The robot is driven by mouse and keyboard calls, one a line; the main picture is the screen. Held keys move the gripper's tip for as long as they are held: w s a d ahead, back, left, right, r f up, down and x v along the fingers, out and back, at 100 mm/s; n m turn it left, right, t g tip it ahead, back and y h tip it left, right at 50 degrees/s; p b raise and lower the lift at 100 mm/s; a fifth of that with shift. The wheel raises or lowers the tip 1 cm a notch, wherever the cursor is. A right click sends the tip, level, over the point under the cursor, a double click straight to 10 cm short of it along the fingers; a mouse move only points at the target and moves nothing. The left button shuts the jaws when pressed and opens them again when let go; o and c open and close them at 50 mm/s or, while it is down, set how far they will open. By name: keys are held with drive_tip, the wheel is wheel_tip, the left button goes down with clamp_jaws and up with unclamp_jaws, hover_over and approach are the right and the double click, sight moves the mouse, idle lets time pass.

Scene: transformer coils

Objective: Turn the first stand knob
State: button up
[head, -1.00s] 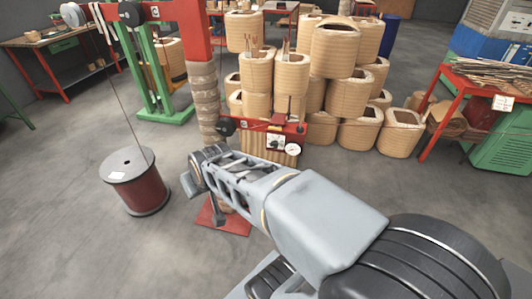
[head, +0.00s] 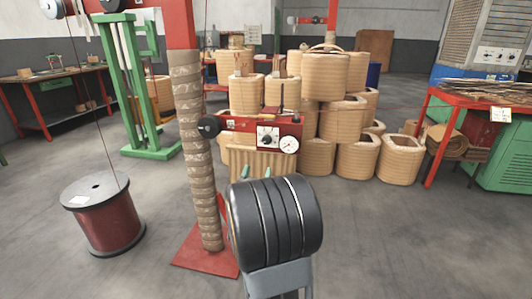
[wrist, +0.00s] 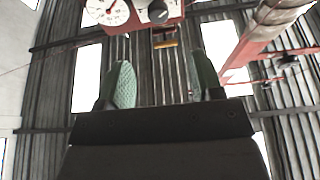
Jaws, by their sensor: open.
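The stand's red control box (head: 262,128) is mounted beside the wrapped post. It carries a dark knob on a white plate (head: 268,137), a round white gauge (head: 289,144) to its right and a black round knob (head: 208,127) at its left end. My gripper (head: 255,171) is below the box; only its green fingertips show above my dark wrist. In the wrist view my gripper (wrist: 164,78) is open and empty, fingers wide apart. The dark knob (wrist: 158,12) and gauge (wrist: 107,10) show at the top there, beyond the fingertips and apart from them.
The wrapped post (head: 195,150) stands on a red base plate (head: 205,260), left of my arm. A dark red wire spool (head: 103,222) is on the floor at left. Tan coils (head: 320,157) are stacked behind the box. A red table (head: 430,130) stands at right. Floor at lower right is clear.

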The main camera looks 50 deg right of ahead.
sight(266, 142)
drive_tip(key=b+x, duration=0.1)
drive_tip(key=x, duration=1.2)
drive_tip(key=shift+d+r, duration=0.15)
drive_tip(key=shift+d, duration=0.05)
drive_tip(key=shift+c, duration=0.3)
drive_tip(key=c, duration=0.8)
drive_tip(key=shift+b, duration=0.3)
drive_tip(key=shift+c, duration=0.2)
drive_tip(key=shift+m+b, duration=0.3)
drive_tip(key=shift+m, duration=0.1)
